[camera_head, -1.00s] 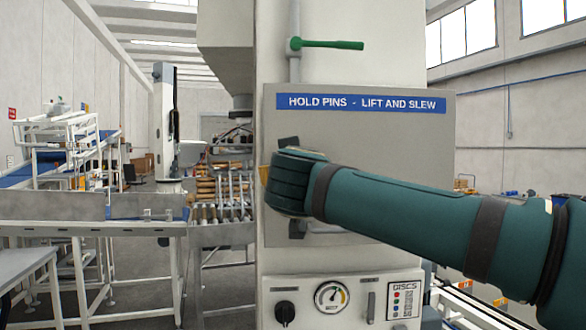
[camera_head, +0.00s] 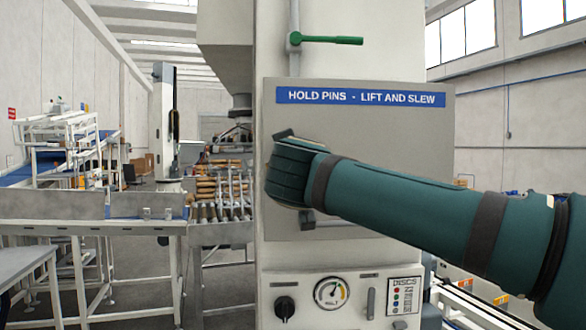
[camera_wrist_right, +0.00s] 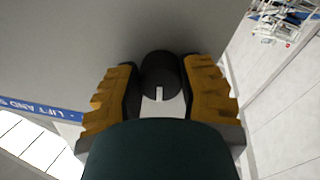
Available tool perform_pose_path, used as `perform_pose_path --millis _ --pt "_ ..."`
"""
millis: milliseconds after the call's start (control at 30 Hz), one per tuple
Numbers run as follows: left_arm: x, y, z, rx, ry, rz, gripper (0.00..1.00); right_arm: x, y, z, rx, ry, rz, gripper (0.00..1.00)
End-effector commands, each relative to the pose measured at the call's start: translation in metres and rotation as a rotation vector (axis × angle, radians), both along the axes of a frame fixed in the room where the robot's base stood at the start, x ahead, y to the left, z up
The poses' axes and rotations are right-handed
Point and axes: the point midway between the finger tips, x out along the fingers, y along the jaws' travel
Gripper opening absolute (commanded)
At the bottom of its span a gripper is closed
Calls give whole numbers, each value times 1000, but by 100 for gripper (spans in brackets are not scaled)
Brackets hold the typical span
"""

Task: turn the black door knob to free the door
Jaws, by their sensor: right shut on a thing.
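The black door knob (camera_wrist_right: 160,72) is a dark round knob with a short white mark on its face. It stands out from the grey door (camera_wrist_right: 70,55), and it sits between the yellow-and-black fingers of my right gripper (camera_wrist_right: 162,80), which are shut on it. In the head view the grey door (camera_head: 400,170) appears flat against its frame and carries a blue label. There my right gripper (camera_head: 295,177) is at its left part, and my wrist hides the knob. My left gripper is not in view.
A green-handled lever (camera_head: 330,40) is above the door. Below it are a small black selector knob (camera_head: 285,307), a gauge (camera_head: 331,293) and a discs label (camera_head: 404,297). A roller conveyor (camera_head: 225,215) stands to the left.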

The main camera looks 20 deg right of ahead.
Motion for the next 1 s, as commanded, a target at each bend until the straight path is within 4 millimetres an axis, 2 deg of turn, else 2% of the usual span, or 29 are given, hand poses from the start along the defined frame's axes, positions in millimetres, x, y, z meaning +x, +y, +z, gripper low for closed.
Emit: perform_pose_path --millis 100,400,1000 --pt "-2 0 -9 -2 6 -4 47 0 0 -2 -98 18 1 4" --pt "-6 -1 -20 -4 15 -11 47 0 -1 0 -376 75 -1 4" --pt "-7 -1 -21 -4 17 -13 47 0 -2 2 -936 190 0 4"
